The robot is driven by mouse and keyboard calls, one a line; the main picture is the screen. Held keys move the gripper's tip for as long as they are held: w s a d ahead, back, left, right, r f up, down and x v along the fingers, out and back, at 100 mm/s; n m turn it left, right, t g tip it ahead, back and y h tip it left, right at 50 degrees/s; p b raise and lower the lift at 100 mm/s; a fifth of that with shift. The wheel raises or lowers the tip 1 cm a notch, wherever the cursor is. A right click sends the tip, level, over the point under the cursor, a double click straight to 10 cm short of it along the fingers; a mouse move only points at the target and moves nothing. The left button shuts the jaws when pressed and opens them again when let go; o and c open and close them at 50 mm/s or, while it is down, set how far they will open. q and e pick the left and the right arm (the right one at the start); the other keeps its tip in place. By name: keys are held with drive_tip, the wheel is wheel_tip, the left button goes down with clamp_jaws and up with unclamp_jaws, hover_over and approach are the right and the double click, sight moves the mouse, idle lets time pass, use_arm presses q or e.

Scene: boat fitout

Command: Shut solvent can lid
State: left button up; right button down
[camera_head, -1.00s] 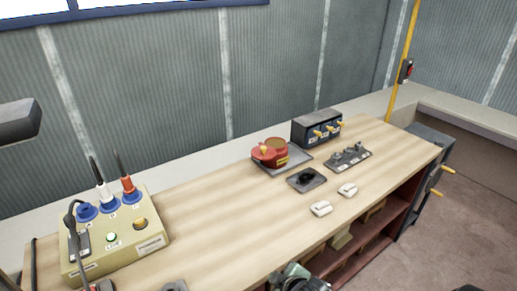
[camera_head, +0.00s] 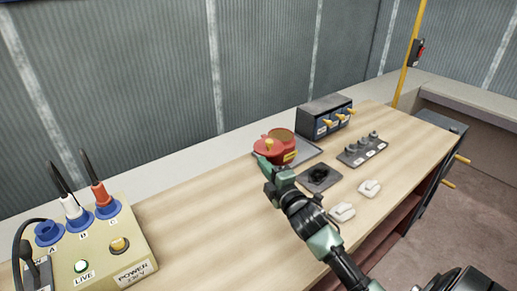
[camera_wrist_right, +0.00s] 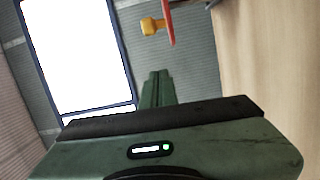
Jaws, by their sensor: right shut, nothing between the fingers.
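The red solvent can (camera_head: 290,155) stands on a grey tray at the back of the bench, and its brownish opening shows at the top. Its red lid (camera_head: 262,147) with a yellow knob (camera_head: 269,144) stands swung open on the can's left side. In the right wrist view the lid (camera_wrist_right: 169,22) shows edge-on, with the yellow knob (camera_wrist_right: 150,27) sticking out to the left. My right gripper (camera_head: 262,163) is shut and empty, close in front of the lid; contact cannot be told. Its fingers (camera_wrist_right: 155,88) appear together in the wrist view. My left gripper is out of view.
A black box with yellow levers (camera_head: 325,116) stands behind right of the can. A dark plate (camera_head: 319,177), a small rack (camera_head: 362,149) and white blocks (camera_head: 369,188) lie to the right. A power box (camera_head: 100,250) stands at left. Bench between is clear.

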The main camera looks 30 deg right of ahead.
sight(265, 148)
drive_tip(key=w+d+r+p, duration=0.1)
drive_tip(key=w+p, duration=0.1)
drive_tip(key=w, duration=0.7)
drive_tip(key=d, duration=0.1)
drive_tip(key=s+d+p, duration=0.1)
drive_tip(key=s+d, duration=0.1)
drive_tip(key=shift+s+d+f, duration=0.15)
drive_tip(key=shift+s+d, duration=0.1)
drive_tip(key=shift+d, duration=0.05)
drive_tip(key=shift+w+f, duration=0.1)
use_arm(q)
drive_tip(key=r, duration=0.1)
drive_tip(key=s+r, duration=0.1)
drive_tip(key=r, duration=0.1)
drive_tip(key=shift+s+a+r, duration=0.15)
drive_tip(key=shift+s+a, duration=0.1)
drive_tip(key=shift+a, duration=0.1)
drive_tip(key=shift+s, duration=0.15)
